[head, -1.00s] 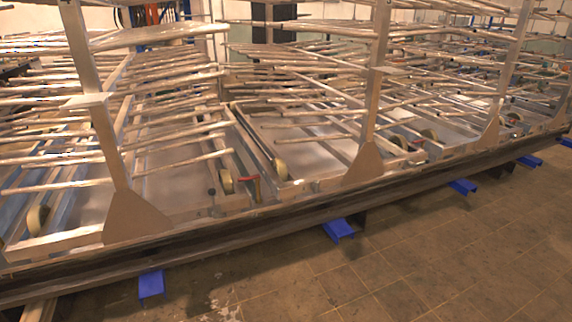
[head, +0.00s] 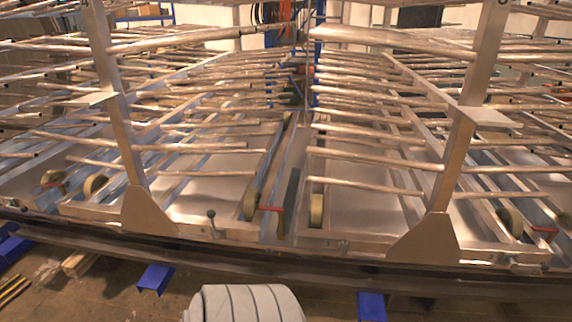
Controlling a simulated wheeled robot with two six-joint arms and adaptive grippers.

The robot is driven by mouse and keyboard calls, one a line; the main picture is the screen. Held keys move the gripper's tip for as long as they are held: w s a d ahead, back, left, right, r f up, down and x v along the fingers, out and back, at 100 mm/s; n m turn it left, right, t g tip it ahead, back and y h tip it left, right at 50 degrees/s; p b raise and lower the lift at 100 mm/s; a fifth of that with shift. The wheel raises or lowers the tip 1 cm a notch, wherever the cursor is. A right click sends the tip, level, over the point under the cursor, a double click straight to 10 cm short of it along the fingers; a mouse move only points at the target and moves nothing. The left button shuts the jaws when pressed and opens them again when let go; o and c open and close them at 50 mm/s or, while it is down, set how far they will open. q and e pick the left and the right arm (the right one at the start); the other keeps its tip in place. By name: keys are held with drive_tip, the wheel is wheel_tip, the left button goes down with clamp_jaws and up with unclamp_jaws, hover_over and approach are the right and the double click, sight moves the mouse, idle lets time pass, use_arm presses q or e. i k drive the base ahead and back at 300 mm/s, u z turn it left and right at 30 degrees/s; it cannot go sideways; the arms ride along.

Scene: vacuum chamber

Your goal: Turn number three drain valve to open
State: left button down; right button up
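Several red-handled parts that look like valve handles show low on the metal rack in the head view. One red handle (head: 270,209) is near the middle, between two tan wheels, and seems to lie roughly level. Another red handle (head: 545,229) is at the right, and a third red handle (head: 55,185) is at the far left. I see no numbers, so I cannot tell which is number three or whether any is open. A small upright lever (head: 212,222) stands at the rack's front edge. Neither gripper is in view.
The long dark base rail (head: 300,272) runs across the front of the rack. Blue feet (head: 155,278) (head: 371,305) stick out below it onto the floor. Slanted posts (head: 455,150) and many metal tubes (head: 375,151) overhang the valve area. Yellow-brown strips (head: 14,290) lie at lower left.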

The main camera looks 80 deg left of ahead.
sight(260, 207)
drive_tip(key=u, duration=0.35)
drive_tip(key=i, duration=1)
drive_tip(key=u, duration=1.55)
drive_tip(key=i, duration=0.8)
drive_tip(key=u, duration=0.9)
